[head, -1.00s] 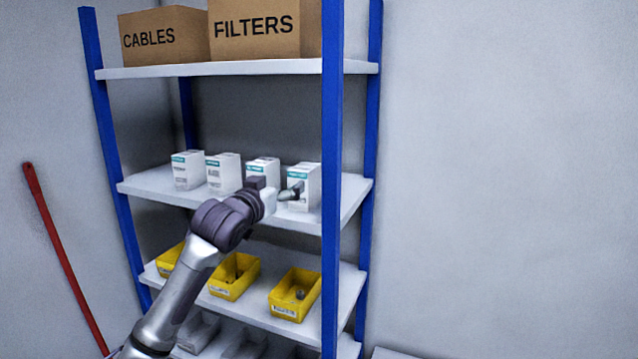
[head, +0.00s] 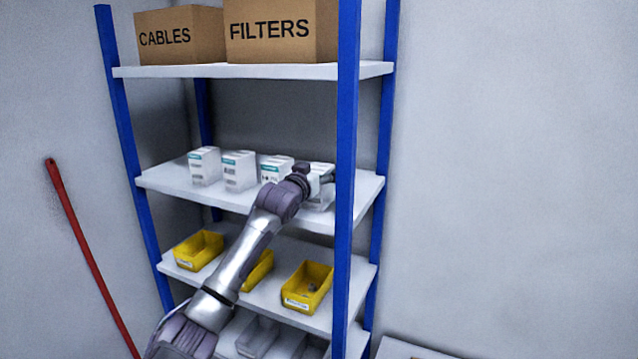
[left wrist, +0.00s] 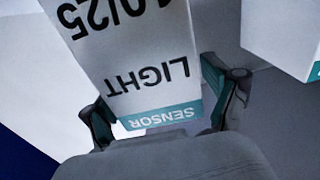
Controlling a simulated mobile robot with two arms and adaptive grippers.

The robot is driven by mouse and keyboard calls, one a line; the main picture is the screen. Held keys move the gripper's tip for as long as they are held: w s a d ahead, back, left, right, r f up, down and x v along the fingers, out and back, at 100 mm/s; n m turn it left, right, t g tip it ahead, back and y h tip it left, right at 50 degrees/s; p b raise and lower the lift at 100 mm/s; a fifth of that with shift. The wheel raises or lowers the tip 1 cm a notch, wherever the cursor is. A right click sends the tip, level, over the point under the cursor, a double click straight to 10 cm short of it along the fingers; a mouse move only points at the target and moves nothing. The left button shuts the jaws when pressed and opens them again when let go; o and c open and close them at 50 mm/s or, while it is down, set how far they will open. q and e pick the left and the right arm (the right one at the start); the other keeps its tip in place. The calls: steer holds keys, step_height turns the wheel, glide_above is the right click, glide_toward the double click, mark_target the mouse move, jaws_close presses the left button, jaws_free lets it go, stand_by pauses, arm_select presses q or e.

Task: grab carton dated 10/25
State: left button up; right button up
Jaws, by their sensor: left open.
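The carton dated 10/25 (left wrist: 140,30) fills the middle of the left wrist view, upside down in the picture. It reads "LIGHT SENSOR" with a teal band. In the head view it appears to be the rightmost white carton (head: 318,203) on the middle shelf, partly hidden by my arm. My left gripper (head: 316,178) is at this carton's front. In the left wrist view its two open fingers (left wrist: 165,107) stand on either side of the carton's teal end. Whether they touch it I cannot tell. My right gripper is out of view.
More white cartons (head: 239,171) stand to the left on the same shelf (head: 160,182); a neighbour (left wrist: 282,35) shows close by in the wrist view. A blue post (head: 347,130) stands just right of the gripper. Yellow bins (head: 307,288) sit below.

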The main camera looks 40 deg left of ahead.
arm_select(q)
steer(key=shift+s, duration=0.1)
steer(key=c, duration=1.3)
steer(key=shift+c, duration=0.2)
steer(key=shift+r, duration=0.15)
